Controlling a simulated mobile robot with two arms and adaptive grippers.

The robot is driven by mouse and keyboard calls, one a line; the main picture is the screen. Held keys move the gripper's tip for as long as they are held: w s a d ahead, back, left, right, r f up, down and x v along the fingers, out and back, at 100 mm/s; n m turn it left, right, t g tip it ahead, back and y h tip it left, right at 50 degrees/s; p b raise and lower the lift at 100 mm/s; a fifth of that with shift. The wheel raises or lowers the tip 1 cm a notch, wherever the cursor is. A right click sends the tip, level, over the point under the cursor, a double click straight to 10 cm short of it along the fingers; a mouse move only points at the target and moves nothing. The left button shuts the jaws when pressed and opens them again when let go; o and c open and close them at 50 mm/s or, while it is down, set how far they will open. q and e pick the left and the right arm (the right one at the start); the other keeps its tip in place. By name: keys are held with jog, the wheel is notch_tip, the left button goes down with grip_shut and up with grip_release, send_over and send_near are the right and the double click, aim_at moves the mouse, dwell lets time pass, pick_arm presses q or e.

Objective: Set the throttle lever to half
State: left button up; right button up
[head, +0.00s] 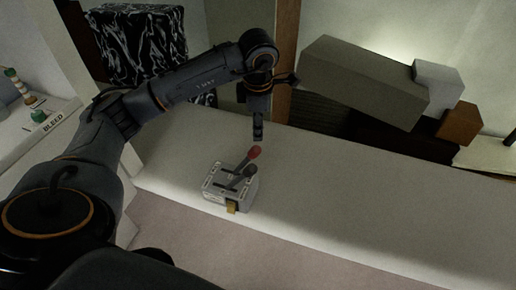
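The throttle box (218,193) is a small light-grey unit with dark slots on top, standing on the pale counter (340,200) near its front edge. A lever with a red knob (255,153) and a second lever with a dark knob (249,172) rise from it, both leaning to the right. A yellowish tab (231,207) shows on its front. My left gripper (258,138) points down just above and behind the red knob, apparently apart from it. Its fingers look narrow and close together, but their opening is unclear. My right gripper is not in view.
A long grey box (365,80), a whitish block (438,80) and an orange-brown block (460,123) are at the back right. A black-and-white patterned block (140,45) stands behind my arm. The counter's right side is clear.

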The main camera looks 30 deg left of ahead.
aim_at(258, 148)
pick_arm(q)
jog(key=f+p, duration=0.1)
jog(key=f, duration=0.2)
jog(key=w+f+p, duration=0.1)
jog(key=f, duration=0.3)
jog(key=f+p, duration=0.1)
jog(key=f, duration=0.3)
jog(key=shift+w+a, duration=0.15)
jog(key=shift+a, duration=0.2)
jog(key=shift+w+a+f, duration=0.1)
jog(key=shift+f, duration=0.65)
grip_shut()
